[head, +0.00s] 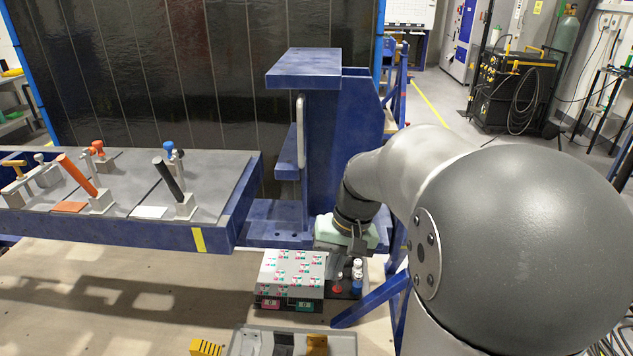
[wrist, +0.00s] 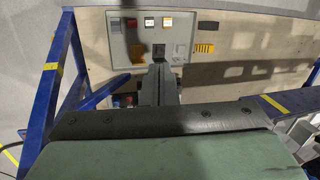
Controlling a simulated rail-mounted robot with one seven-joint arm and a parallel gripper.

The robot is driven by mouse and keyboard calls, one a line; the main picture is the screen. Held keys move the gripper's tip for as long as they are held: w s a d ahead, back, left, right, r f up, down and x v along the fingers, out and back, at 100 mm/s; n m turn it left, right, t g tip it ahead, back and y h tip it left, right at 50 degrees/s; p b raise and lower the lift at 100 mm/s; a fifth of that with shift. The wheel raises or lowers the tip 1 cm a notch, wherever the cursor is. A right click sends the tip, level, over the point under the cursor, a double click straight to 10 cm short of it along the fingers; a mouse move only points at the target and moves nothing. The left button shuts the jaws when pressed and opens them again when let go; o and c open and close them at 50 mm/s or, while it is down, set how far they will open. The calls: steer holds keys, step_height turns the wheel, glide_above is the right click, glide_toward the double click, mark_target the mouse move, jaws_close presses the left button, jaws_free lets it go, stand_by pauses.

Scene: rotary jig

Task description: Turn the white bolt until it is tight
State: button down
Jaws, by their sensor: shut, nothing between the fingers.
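A small white bolt (head: 357,263) stands upright on a dark base at the right end of the box with coloured labels (head: 292,268). A blue bolt (head: 357,286) and a red one (head: 338,284) stand near it. My gripper (head: 347,258) is above this dark base, close to the white bolt; I cannot tell whether it touches it. In the wrist view my gripper's fingers (wrist: 158,68) are together with nothing between them. The white bolt cannot be made out in the wrist view, where the fingers and gripper body cover much of that area.
A blue steel stand (head: 305,70) rises behind my gripper. A fixture table with toggle clamps (head: 125,190) is at the left. A grey tray (head: 240,340) and a yellow block (head: 206,347) lie at the front. The wooden table (head: 110,290) is clear at left.

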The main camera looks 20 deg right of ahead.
steer(key=w+d+r+m+t+y+p, duration=0.1)
steer(key=w+d+r+m+t, duration=0.1)
steer(key=d, duration=0.7)
steer(key=w+d+r+m+t+y+p, duration=0.1)
steer(key=w+d, duration=0.1)
steer(key=d, duration=0.7)
steer(key=w+d+r+m+t+y+p, duration=0.1)
steer(key=w+d+r+m+t, duration=0.1)
steer(key=d, duration=0.7)
steer(key=p+x, duration=0.1)
steer(key=x, duration=0.3)
steer(key=r+p+x, duration=0.1)
steer(key=x, duration=0.3)
steer(key=w+a+p+x, duration=0.1)
steer(key=x, duration=0.3)
steer(key=shift+w+a+r, duration=0.1)
steer(key=shift+r, duration=0.15)
steer(key=shift+w+a+f, duration=0.25)
steer(key=shift+w+a, duration=0.1)
steer(key=shift+w, duration=0.05)
steer(key=shift+s+b, duration=0.1)
steer(key=shift+b, duration=0.2)
